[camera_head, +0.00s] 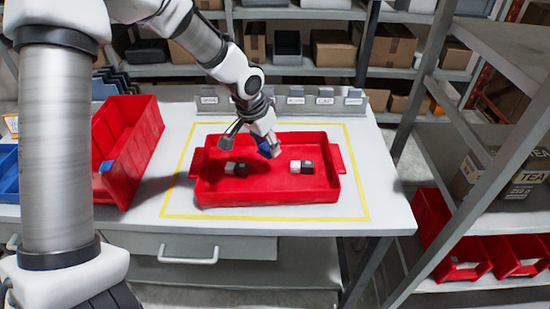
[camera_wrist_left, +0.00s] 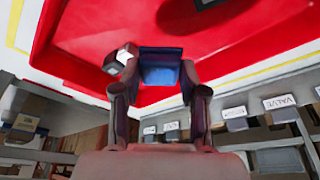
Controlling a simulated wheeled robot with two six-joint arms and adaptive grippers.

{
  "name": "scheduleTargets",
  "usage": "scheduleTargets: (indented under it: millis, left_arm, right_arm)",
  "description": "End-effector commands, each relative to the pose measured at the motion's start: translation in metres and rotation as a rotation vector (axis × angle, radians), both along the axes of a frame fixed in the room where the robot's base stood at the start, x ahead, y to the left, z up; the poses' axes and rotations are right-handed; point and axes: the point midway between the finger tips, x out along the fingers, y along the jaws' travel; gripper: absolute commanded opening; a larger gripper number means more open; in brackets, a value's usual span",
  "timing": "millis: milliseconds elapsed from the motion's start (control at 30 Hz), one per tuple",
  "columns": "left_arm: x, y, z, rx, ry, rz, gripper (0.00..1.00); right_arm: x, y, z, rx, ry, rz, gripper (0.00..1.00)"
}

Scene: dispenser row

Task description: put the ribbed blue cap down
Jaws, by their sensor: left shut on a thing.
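My left gripper (camera_head: 267,141) reaches down over the back middle of the red tray (camera_head: 270,196) and is shut on the ribbed blue cap (camera_head: 264,148). In the left wrist view the blue cap (camera_wrist_left: 160,76) sits between the two fingers of the left gripper (camera_wrist_left: 161,84), with the red tray floor (camera_wrist_left: 130,25) behind it. The ribs are too small to make out. Whether the cap touches the tray floor I cannot tell. My right gripper is not in view.
In the tray, a black-and-white block pair (camera_head: 236,169) lies left of the cap and another (camera_head: 302,166) right. Labelled grey dispensers (camera_head: 325,100) line the table's back edge. A red bin (camera_head: 130,150) stands left. The table right of the tray (camera_head: 385,185) is clear.

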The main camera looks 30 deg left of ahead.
Motion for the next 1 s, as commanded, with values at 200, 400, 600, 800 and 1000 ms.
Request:
scheduleTargets:
  millis: [200, 400, 600, 800, 1000]
  left_arm:
    - [0.0, 0.0, -0.04, -0.001, 0.002, 0.0, 0.24]
    - [0.0, 0.0, -0.067, 0.0, 0.0, 0.001, 0.25]
    - [0.0, 0.0, -0.066, -0.001, -0.002, 0.001, 0.25]
    - [0.0, 0.0, -0.069, 0.0, -0.001, 0.001, 0.57]
    - [0.0, 0.0, -0.069, 0.0, -0.001, 0.001, 0.68]
  right_arm:
    - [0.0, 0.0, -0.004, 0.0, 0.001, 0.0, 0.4]
    - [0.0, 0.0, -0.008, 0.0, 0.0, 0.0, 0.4]
    - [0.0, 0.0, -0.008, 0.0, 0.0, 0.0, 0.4]
    - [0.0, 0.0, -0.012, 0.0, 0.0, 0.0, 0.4]
    - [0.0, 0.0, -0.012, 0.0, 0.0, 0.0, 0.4]
